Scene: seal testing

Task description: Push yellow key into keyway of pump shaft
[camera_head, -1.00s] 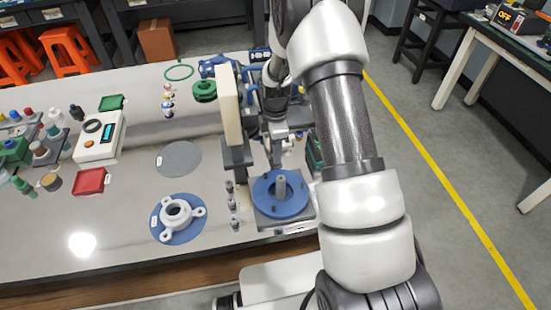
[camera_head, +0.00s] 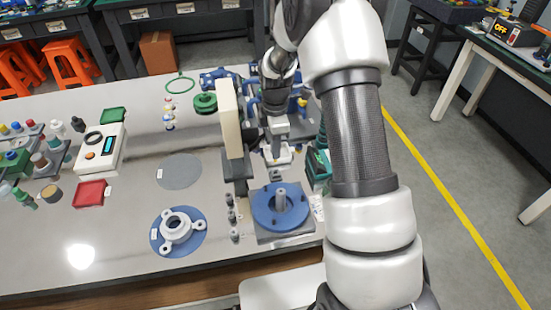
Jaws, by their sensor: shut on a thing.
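The pump shaft (camera_head: 281,198) is a short grey post. It stands upright in the middle of a blue round flange (camera_head: 263,216) on a dark square base at the front right of the bench. My gripper (camera_head: 279,158) hangs behind and above the shaft in the picture, apart from it. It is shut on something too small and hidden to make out. I cannot make out the yellow key anywhere with certainty, and the shaft's keyway is too small to see.
A cream upright block on a dark stand (camera_head: 230,120) rises close to the left of my gripper. Small grey parts (camera_head: 232,215) stand in a row left of the flange. A white three-lobed part (camera_head: 175,228) lies on a blue disc. A green crate (camera_head: 318,170) stands at right.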

